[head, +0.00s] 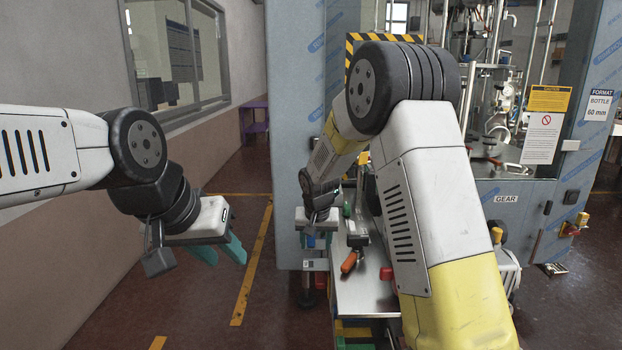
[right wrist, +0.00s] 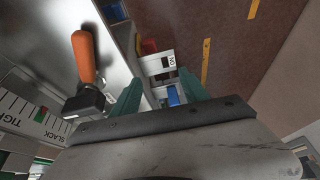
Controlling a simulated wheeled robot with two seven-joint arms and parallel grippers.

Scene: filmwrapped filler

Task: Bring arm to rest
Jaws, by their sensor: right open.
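My left gripper (head: 222,252) hangs in free air at the left of the head view, its teal fingers spread apart with nothing between them. My right arm reaches across the middle of the head view. My right gripper (head: 319,241) is small there, at the left end of the metal bench (head: 362,295). In the right wrist view its teal fingers (right wrist: 160,92) are open. A white block with a blue part (right wrist: 173,95) shows beyond and between them; I see no contact.
The tall machine (head: 510,190) with wrapped panels stands behind my right arm. A red piece (head: 386,273) lies on the bench. A wall with a window (head: 175,50) is at the left. The floor (head: 205,310) between wall and bench is clear.

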